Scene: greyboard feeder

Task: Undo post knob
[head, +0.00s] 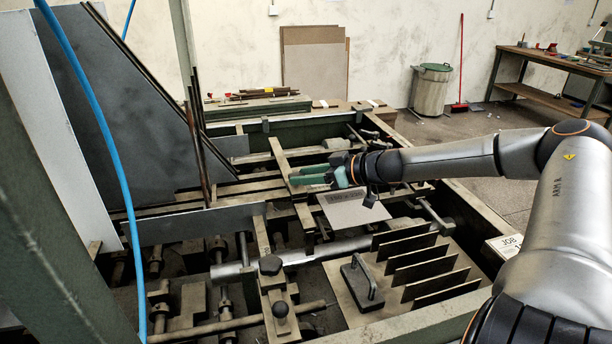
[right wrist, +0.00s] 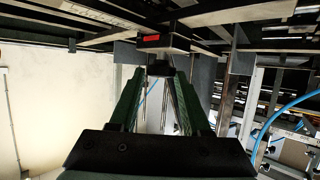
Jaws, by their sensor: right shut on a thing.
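My right gripper (head: 296,181), with green fingers, reaches in from the right over the machine, at a slanted beige bar (head: 281,157). In the right wrist view its two long fingers (right wrist: 161,74) converge on a small dark piece (right wrist: 160,68), which looks like the post knob. They are shut on it. The fingers hide most of this piece in the head view. Two other black knobs, a hexagonal one (head: 270,265) and a round one (head: 281,309), sit on a nearer bar. My left gripper is not in view.
A printed card (head: 352,211) lies just below the gripper. Upright dark plates (head: 420,270) and a black handled block (head: 361,281) stand nearer. Leaning grey sheets (head: 110,110) and a blue hose (head: 100,120) are at left. A dark block with a red mark (right wrist: 152,38) is close beyond the fingertips.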

